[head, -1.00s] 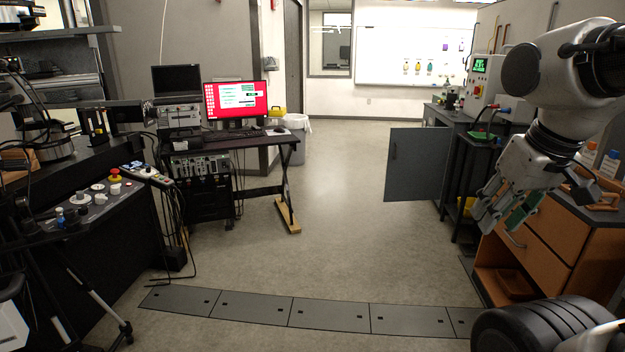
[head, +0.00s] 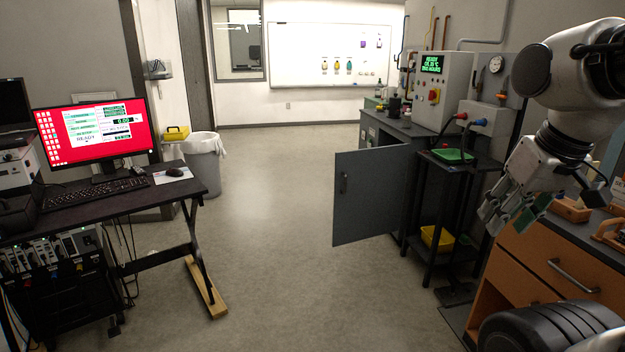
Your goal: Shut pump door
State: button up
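A grey cabinet door (head: 373,195), which I take to be the pump door, stands swung open into the aisle in the head view. It has a dark handle (head: 344,182) near its left edge. It hangs from the dark bench (head: 396,126) on the right, and hides part of the bench front. My gripper (head: 507,222) is at the right, in front of the wooden drawers and well short of the door. Its fingers look spread apart with nothing seen between them.
A black cart (head: 455,168) with a green tray and a yellow bin (head: 437,238) stands right of the door. Wooden drawers (head: 550,280) are close at right. A desk (head: 130,195) with a red monitor (head: 95,133) is at left, beside a waste bin (head: 203,165). The middle floor is clear.

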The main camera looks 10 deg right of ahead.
aim_at(369, 184)
jog(key=i+l+z, duration=0.2)
jog(key=i+z, duration=0.15)
jog(key=i, duration=0.4)
jog(key=i+z, duration=0.3)
jog(key=i, duration=0.45)
jog(key=u, duration=0.3)
jog(key=i, duration=1)
